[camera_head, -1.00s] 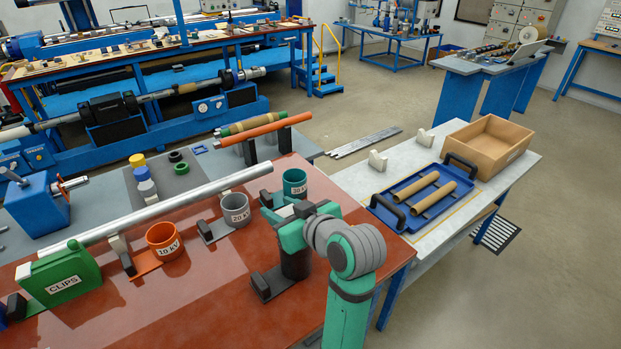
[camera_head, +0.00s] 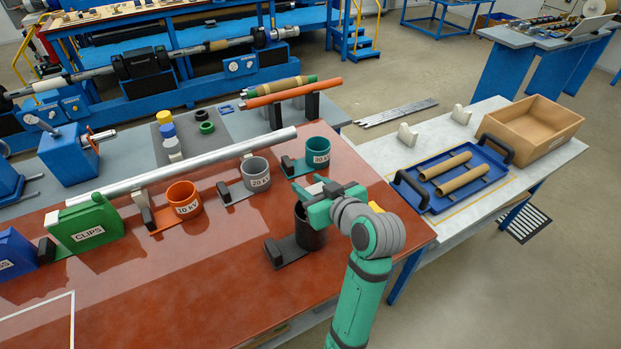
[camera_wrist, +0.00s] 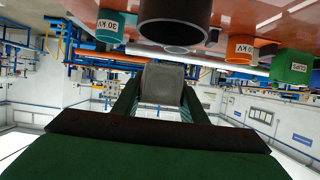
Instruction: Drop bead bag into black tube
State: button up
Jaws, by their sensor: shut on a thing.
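The black tube (camera_head: 310,236) stands upright in a dark holder on the red-brown tabletop, partly hidden by my gripper and wrist. My gripper (camera_head: 306,189) is at the tube's upper end in the head view. In the wrist view the jaws are shut on a dark grey bead bag (camera_wrist: 163,84), which sits between the two fingers. The black tube (camera_wrist: 176,12) shows at the top of the wrist view, beyond the bag and apart from it in the picture.
Close behind are the teal 30 kV cup (camera_head: 318,153), the grey 20 kV cup (camera_head: 256,174) and the orange 10 kV cup (camera_head: 184,199). A long silver bar (camera_head: 185,165) lies behind them. The green clips bin (camera_head: 88,224) is left. The front tabletop is clear.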

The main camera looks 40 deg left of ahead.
jog(key=shift+f, duration=0.15)
jog(key=o, duration=1.1)
jog(key=shift+d, duration=0.1)
jog(key=v, duration=1)
jog(key=shift+d+r, duration=0.2)
jog(key=shift+d, duration=0.1)
jog(key=shift+f, duration=0.1)
